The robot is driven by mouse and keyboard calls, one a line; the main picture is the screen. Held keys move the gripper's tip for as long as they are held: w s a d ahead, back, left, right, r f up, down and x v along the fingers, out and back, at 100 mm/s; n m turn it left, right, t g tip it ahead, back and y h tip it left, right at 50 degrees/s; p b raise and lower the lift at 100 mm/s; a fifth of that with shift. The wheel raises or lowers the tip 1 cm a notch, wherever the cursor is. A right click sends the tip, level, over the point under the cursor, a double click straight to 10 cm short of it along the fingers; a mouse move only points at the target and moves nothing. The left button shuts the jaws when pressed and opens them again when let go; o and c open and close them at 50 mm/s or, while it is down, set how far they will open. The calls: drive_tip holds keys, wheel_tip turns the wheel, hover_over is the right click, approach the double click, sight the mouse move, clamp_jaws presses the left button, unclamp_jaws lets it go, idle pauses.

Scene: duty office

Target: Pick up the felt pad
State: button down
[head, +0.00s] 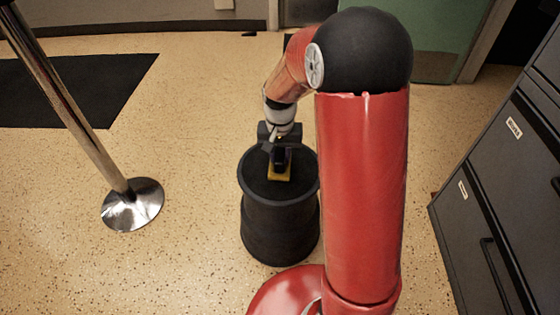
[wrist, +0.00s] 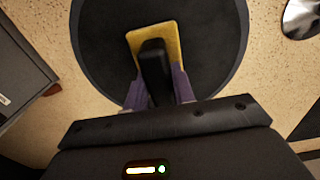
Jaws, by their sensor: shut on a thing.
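The felt pad (wrist: 158,32) is a flat yellow slab with a black upright grip on top. In the wrist view it shows over the round black top of a drum-like stand (wrist: 215,50). My gripper (wrist: 158,92) is shut on the black grip, one pale purple finger on each side. In the head view the yellow edge of the pad (head: 279,174) shows below my gripper (head: 280,150), over the stand (head: 280,225). I cannot tell whether the pad touches the stand's top. The fingertips are partly hidden in the head view.
A metal post with a round chrome base (head: 133,204) stands to the left of the stand. Dark drawer cabinets (head: 500,190) are at the right. A black mat (head: 75,90) lies at the back left. Speckled floor (head: 190,130) is clear between post and stand.

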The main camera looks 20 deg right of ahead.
sight(280, 153)
wheel_tip(280, 153, up, 20)
drive_tip(key=p, duration=0.3)
idle(0.3)
